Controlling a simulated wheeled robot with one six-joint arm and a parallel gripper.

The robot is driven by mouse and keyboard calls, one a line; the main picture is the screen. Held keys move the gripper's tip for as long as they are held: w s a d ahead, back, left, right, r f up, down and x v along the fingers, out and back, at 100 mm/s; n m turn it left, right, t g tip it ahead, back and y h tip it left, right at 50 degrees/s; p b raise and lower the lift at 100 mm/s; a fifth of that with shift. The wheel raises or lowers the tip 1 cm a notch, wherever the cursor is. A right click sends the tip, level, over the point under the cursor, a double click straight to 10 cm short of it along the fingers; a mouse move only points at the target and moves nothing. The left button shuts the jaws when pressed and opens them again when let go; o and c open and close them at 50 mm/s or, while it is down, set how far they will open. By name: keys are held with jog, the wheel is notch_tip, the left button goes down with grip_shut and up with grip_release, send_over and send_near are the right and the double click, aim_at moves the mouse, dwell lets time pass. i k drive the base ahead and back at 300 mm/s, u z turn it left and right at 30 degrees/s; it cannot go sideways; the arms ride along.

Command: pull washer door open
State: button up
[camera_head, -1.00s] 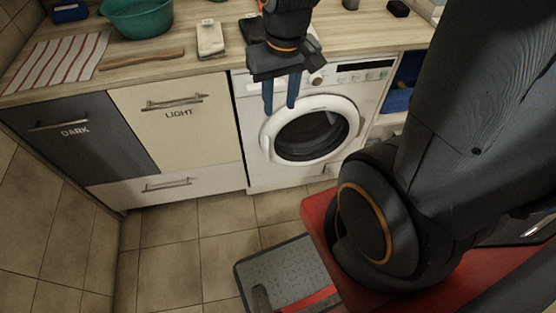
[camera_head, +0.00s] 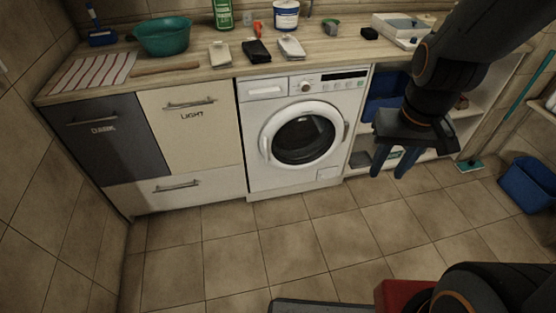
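The white washer (camera_head: 290,178) stands under the counter, with its control panel along the top. Its round door (camera_head: 303,137) has a white ring and dark glass and looks shut. A pale handle (camera_head: 265,148) shows on the left side of the ring, and a grey piece (camera_head: 345,131) on the right side. My gripper (camera_head: 392,172) hangs to the right of the washer, in front of the open shelves. Its two blue-grey fingers point down with a small gap between them and nothing visible in it.
The counter (camera_head: 190,77) holds a green bowl (camera_head: 162,36), several small packs and a white scale (camera_head: 402,28). Light and dark cabinets stand left of the washer. Blue bins sit on the shelves, and a blue bucket (camera_head: 530,184) at far right. Tiled floor (camera_head: 270,240) before the washer is clear.

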aim_at(339, 130)
jog(key=u, duration=0.65)
jog(key=i, duration=0.65)
jog(key=u, duration=0.9)
jog(key=i, duration=0.35)
jog(key=u, duration=0.1)
